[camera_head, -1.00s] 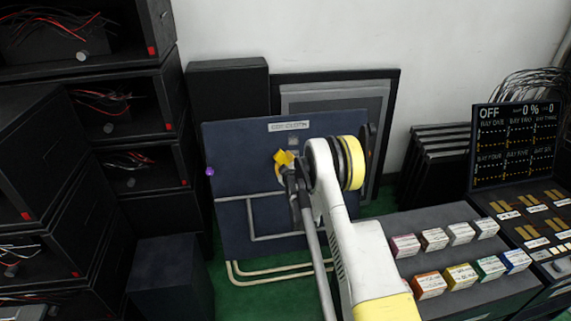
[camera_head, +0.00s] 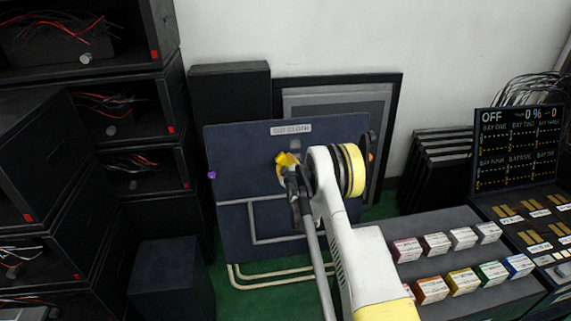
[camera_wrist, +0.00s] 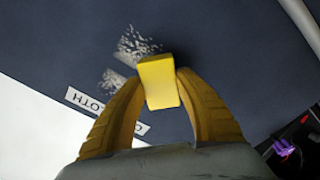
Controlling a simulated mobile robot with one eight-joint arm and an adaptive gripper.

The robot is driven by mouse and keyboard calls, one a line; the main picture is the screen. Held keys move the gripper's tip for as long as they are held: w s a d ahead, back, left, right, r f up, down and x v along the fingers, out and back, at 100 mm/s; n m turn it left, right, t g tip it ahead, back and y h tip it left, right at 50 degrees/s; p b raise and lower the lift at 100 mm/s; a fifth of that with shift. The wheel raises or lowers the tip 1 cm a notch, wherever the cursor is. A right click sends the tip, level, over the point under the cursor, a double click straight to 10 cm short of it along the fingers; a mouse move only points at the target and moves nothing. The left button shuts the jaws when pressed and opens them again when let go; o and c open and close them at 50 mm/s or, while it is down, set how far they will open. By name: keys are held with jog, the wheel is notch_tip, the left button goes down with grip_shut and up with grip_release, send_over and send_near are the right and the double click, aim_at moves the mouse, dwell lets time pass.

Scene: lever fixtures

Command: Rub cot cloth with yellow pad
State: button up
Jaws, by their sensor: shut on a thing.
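The cot cloth (camera_head: 235,160) is a dark blue upright panel with a white label (camera_head: 291,129) at its top. In the wrist view the cloth (camera_wrist: 220,45) fills most of the picture, with pale speckled patches (camera_wrist: 135,45) beside the pad. The yellow pad (camera_wrist: 159,82) is a small block between my gripper's (camera_wrist: 160,90) two yellow fingers, which are shut on it. The pad is at or close to the cloth's face; contact cannot be told. In the head view my gripper (camera_head: 287,163) is in front of the upper middle of the cloth, partly hidden by my arm.
Black shelves with red wires (camera_head: 110,100) stand at left. A grey rack of coloured boxes (camera_head: 435,270) and a display panel (camera_head: 518,150) reading OFF and 0 % stand at right. Green floor (camera_head: 270,295) shows below the cloth. A purple knob (camera_head: 211,175) is at its left edge.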

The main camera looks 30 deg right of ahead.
aim_at(296, 153)
jog(key=shift+x, duration=0.85)
jog(key=shift+s+d, duration=0.3)
jog(key=shift+d, duration=0.6)
jog(key=shift+s+d, duration=0.3)
jog(key=shift+d, duration=0.6)
jog(key=shift+s+d, duration=0.2)
jog(key=shift+d, duration=0.7)
jog(key=shift+s+d, duration=0.2)
jog(key=shift+d, duration=0.7)
jog(key=shift+w+r+p, duration=0.1)
jog(key=shift+r+p, duration=0.2)
jog(key=shift+r, duration=0.6)
jog(key=shift+w+a+f+b, duration=0.1)
jog(key=shift+w+a+b, duration=0.25)
jog(key=shift+a, duration=0.5)
jog(key=shift+w+a, duration=0.25)
jog(key=shift+a, duration=0.65)
jog(key=shift+w+a, duration=0.25)
jog(key=shift+a, duration=0.65)
jog(key=shift+w+a, duration=0.25)
jog(key=shift+a, duration=0.65)
